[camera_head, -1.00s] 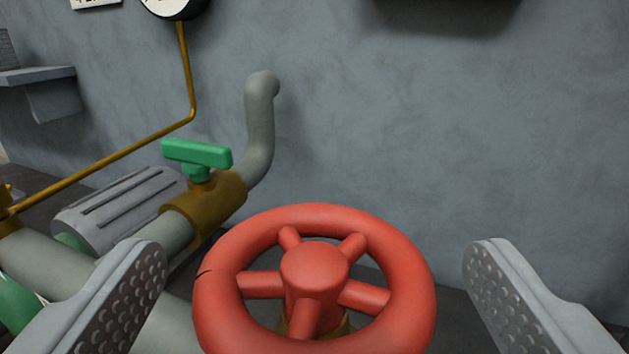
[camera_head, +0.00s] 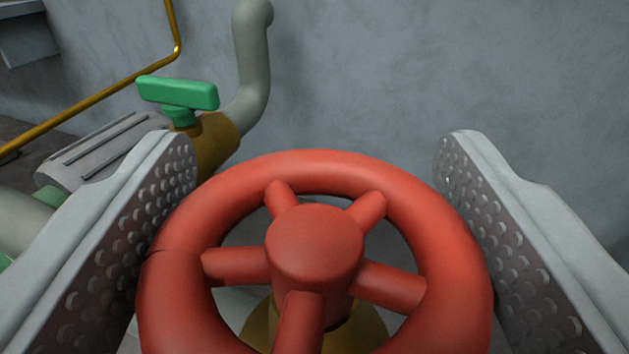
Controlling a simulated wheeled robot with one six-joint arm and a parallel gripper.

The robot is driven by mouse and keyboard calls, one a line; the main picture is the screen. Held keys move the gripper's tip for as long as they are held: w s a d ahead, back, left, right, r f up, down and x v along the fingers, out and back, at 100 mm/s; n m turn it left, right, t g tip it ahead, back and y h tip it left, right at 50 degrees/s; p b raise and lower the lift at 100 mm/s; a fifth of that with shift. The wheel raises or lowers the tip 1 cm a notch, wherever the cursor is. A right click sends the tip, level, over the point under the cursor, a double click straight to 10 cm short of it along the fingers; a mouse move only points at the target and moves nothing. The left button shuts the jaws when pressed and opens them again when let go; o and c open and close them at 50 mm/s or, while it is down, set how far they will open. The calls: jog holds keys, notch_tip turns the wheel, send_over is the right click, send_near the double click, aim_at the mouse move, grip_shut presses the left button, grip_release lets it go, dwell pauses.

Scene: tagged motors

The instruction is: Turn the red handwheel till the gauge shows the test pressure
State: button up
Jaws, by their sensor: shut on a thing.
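The red handwheel (camera_head: 316,170) fills the lower middle of the view, with a round hub and several spokes. A thin dark mark crosses its rim at the left. My gripper (camera_head: 315,215) has one studded finger on each side of the wheel and is shut on its rim. The lower part of the wheel is cut off by the picture's edge. A brass part (camera_head: 358,330) shows below the hub. The gauge is out of view.
A green lever (camera_head: 178,93) sits on a brass valve body (camera_head: 217,140) at the left, with a grey pipe (camera_head: 254,60) rising behind it. A thin brass tube (camera_head: 95,100) runs along the left. A ribbed grey motor (camera_head: 95,158) lies below it.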

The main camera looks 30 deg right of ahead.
jog(key=shift+n+t+y, duration=0.9)
jog(key=shift+n+y, duration=0.9)
jog(key=shift+y, duration=1.2)
jog(key=shift+n+y, duration=0.6)
jog(key=shift+a+n+y, duration=0.1)
jog(key=shift+n+y, duration=0.6)
jog(key=shift+y, duration=0.4)
jog(key=o, duration=1)
jog(key=s, duration=1.7)
jog(key=shift+s+d, duration=0.15)
jog(key=shift+d, duration=0.05)
